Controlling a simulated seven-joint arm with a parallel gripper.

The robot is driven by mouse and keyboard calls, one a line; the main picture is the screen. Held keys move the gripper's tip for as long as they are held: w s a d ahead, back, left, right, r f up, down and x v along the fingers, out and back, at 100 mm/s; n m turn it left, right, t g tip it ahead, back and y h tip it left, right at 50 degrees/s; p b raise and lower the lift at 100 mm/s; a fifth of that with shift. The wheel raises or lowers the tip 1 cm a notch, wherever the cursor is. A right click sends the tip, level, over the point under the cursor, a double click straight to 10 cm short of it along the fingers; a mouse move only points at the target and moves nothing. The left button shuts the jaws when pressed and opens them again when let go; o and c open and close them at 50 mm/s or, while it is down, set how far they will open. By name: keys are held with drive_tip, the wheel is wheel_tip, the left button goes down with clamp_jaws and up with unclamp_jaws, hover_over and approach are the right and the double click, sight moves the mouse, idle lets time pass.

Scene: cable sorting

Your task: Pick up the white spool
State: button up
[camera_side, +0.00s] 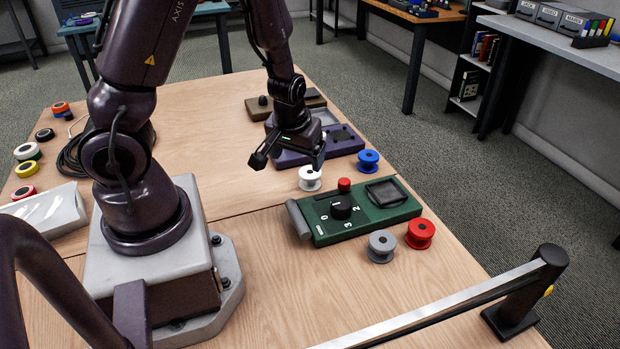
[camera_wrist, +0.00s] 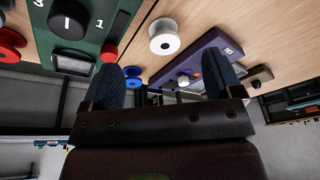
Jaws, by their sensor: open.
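The white spool (camera_side: 310,179) stands upright on the wooden table, between the purple box and the green control box. In the wrist view the white spool (camera_wrist: 164,38) shows ahead of and between the fingertips, apart from both. My gripper (camera_side: 290,160) is open and empty, above the table and a little to the left of the white spool in the side view. Its two dark fingers also show in the wrist view (camera_wrist: 166,80).
A green control box (camera_side: 325,227) with a black dial and red button lies in front of the spool. A blue spool (camera_side: 368,161), a grey spool (camera_side: 381,247) and a red spool (camera_side: 420,234) stand nearby. A purple box (camera_side: 345,148) lies behind. Bare table lies left of the white spool.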

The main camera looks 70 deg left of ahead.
sight(310, 173)
drive_tip(key=shift+n+t+y, duration=0.3)
drive_tip(key=shift+t+y, duration=0.2)
drive_tip(key=shift+t, duration=0.1)
drive_tip(key=w+a+f, duration=0.1)
drive_tip(key=f, duration=0.1)
drive_tip(key=w+a+f, duration=0.1)
drive_tip(key=f, duration=0.1)
drive_tip(key=w+a+f, duration=0.1)
drive_tip(key=f, duration=0.1)
drive_tip(key=shift+w+a+f, duration=0.15)
drive_tip(key=shift+w+a, duration=0.2)
drive_tip(key=shift+w, duration=0.05)
drive_tip(key=shift+x, duration=2.65)
drive_tip(key=shift+s+a, duration=0.1)
drive_tip(key=shift+a, duration=0.05)
drive_tip(key=c, duration=1)
wheel_tip(310, 173, up, 10)
drive_tip(key=shift+r, duration=0.1)
